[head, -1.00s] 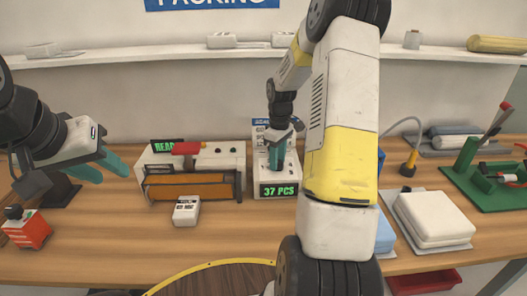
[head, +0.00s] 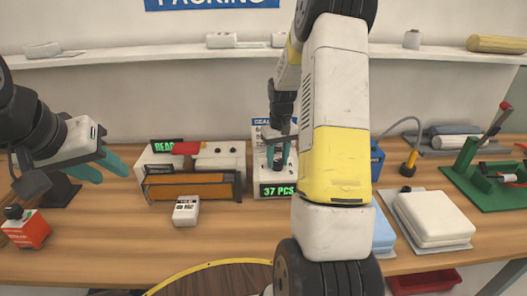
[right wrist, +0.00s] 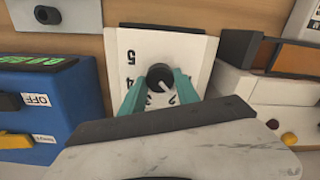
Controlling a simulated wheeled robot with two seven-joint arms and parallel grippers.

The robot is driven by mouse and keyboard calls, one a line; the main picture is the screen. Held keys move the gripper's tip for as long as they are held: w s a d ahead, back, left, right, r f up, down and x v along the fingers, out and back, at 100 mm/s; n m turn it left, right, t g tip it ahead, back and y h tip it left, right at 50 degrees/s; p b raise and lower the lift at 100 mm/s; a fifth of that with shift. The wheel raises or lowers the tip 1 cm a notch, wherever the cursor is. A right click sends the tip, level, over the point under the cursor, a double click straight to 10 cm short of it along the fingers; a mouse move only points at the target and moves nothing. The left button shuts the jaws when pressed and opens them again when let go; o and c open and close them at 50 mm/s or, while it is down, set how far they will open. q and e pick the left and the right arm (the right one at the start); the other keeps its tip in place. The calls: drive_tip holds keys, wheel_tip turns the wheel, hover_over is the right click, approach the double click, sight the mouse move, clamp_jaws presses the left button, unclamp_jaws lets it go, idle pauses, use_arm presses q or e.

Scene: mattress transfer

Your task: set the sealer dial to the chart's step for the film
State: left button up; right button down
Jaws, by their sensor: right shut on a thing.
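The dial (right wrist: 160,78) is a dark round knob with a pale pointer line, on a white panel (right wrist: 130,40) with printed numbers; a 5 and a 4 show at its left. The pointer seems to slant to the lower right, but its exact step is unclear. My right gripper (right wrist: 157,88) has its teal fingers on either side of the knob, shut on it; in the head view it is over the white unit (head: 257,170) reading 37 PCS. A blue-headed card (head: 260,124), partly hidden, stands behind. My left gripper (head: 113,176) is open and empty.
A machine with a red handle (head: 186,148) and an orange front (head: 190,187) stands left of the white unit. A small white labelled box (head: 186,210) lies before it. A red box (head: 27,230) is far left. White pads (head: 435,217) and a green stand (head: 490,188) are right.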

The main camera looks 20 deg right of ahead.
sight(278, 162)
drive_tip(key=shift+m, duration=1.5)
drive_tip(key=c, duration=0.9)
unclamp_jaws()
drive_tip(key=shift+d+r, duration=0.1)
drive_tip(key=shift+r, duration=3.85)
